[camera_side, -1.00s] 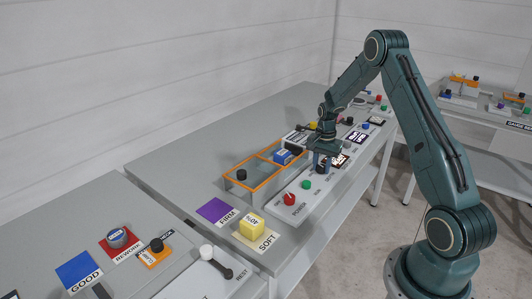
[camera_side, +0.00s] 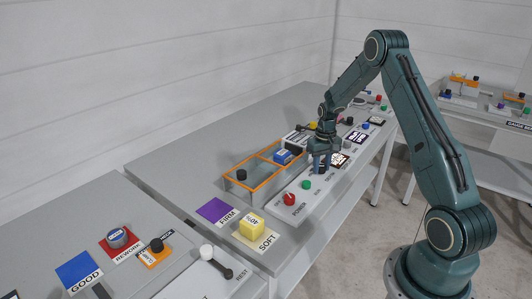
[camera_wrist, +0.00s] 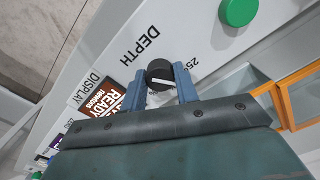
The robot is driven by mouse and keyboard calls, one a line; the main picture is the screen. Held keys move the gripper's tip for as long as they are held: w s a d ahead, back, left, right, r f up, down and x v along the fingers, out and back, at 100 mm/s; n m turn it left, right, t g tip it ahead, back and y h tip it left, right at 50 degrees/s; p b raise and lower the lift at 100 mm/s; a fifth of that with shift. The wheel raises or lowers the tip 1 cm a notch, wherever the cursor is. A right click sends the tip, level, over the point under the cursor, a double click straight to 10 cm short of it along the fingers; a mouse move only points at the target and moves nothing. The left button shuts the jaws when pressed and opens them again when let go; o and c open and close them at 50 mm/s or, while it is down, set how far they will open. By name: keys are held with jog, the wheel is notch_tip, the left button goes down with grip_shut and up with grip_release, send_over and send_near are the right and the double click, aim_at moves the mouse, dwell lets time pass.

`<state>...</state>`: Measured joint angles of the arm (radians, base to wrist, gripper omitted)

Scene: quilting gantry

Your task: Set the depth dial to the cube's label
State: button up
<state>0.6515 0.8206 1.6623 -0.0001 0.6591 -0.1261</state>
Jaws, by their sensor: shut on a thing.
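The depth dial (camera_wrist: 160,73) is a round black knob with a white pointer line, on the light panel beside the word DEPTH. The blue fingers of my gripper (camera_wrist: 159,88) are closed on it, one on each side. In the side view my gripper (camera_side: 320,163) is down at the panel and hides the dial. A yellow cube (camera_side: 251,226) sits on the SOFT pad (camera_side: 268,240). Its top lettering is too small to read surely. A blue block (camera_side: 284,156) with a white label lies in the orange-rimmed tray (camera_side: 237,166).
A green button (camera_wrist: 238,11) is near the dial; it also shows in the side view (camera_side: 305,185), by a red knob (camera_side: 290,198) marked POWER. The purple FIRM pad (camera_side: 213,210) is bare.

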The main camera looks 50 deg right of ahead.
aim_at(322, 166)
jog(key=shift+r+n, duration=0.1)
jog(key=shift+n, duration=1)
jog(key=o, duration=1)
notch_tip(322, 166, up, 14)
jog(key=shift+f, duration=0.1)
